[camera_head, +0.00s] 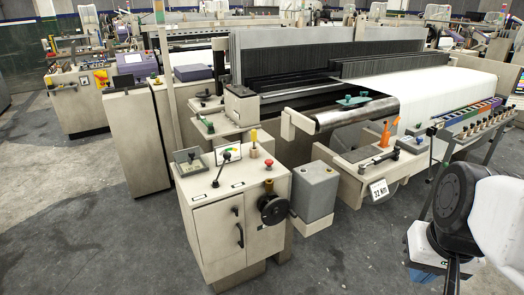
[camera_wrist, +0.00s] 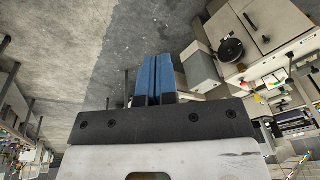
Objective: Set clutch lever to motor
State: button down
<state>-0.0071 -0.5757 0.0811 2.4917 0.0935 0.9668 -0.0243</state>
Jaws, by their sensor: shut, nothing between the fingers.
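A beige control cabinet (camera_head: 225,225) stands at front centre in the head view. On its top is a lever with a black ball knob (camera_head: 227,156), its rod slanting up from a slot; I cannot read the labels beside it, so I cannot tell its marked setting. My gripper (camera_wrist: 156,75) shows in the wrist view with its two blue fingers shut together and empty, above the grey floor. The cabinet appears turned over at the upper right of the wrist view (camera_wrist: 265,20), apart from the fingers. In the head view my arm is at the right edge, away from the lever.
A red button (camera_head: 268,155) and a yellow-handled lever (camera_head: 254,137) share the cabinet top. A black handwheel (camera_head: 272,209) projects from its side, also in the wrist view (camera_wrist: 231,50). A grey box (camera_head: 315,190) stands beside it. Open floor (camera_head: 350,255) lies in front.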

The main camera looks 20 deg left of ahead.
jog(key=w+a+f+g+y, duration=0.2)
jog(key=w+a+y, duration=0.4)
jog(key=w+a, duration=0.8)
jog(key=w+a+f+g+y, duration=0.2)
jog(key=w+a+y, duration=0.4)
jog(key=w+a, duration=0.85)
jog(key=w+a+f+m+t+y, duration=0.2)
jog(key=w+a+f, duration=0.3)
jog(key=w+f, duration=0.3)
jog(key=w+a+f+m+t+y, duration=0.3)
jog(key=w+a+f, duration=0.3)
jog(key=w, duration=0.9)
notch_tip(320, 180, down, 3)
jog(key=shift+w+t+y, duration=0.4)
jog(key=shift+t+y, duration=0.2)
jog(key=shift+y, duration=0.2)
jog(key=shift+a, duration=0.2)
jog(key=s+x, duration=0.2)
jog(key=x, duration=1)
jog(key=shift+s+a+r, duration=0.25)
jog(key=shift+a+r, duration=0.2)
jog(key=shift+s+r, duration=0.1)
